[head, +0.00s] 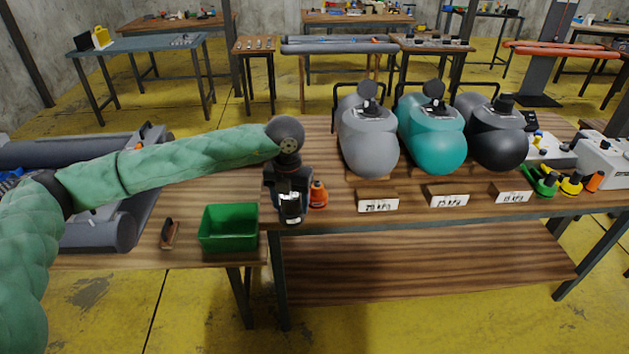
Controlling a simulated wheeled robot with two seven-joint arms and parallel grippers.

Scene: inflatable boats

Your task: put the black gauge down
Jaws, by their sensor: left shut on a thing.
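My left gripper (290,205) points down over the front left corner of the wooden workbench (330,228). It is shut on the black gauge (291,212), a small dark thing with a pale, shiny patch, mostly covered by the fingers. I cannot tell whether the gauge touches the bench top. An orange bottle (318,195) stands close to the right of the gripper. My right gripper is not in view.
A green bin (229,228) stands left of the gripper, with a small brown-handled tool (169,234) beside it. Coloured valves (570,186) lie at the right.

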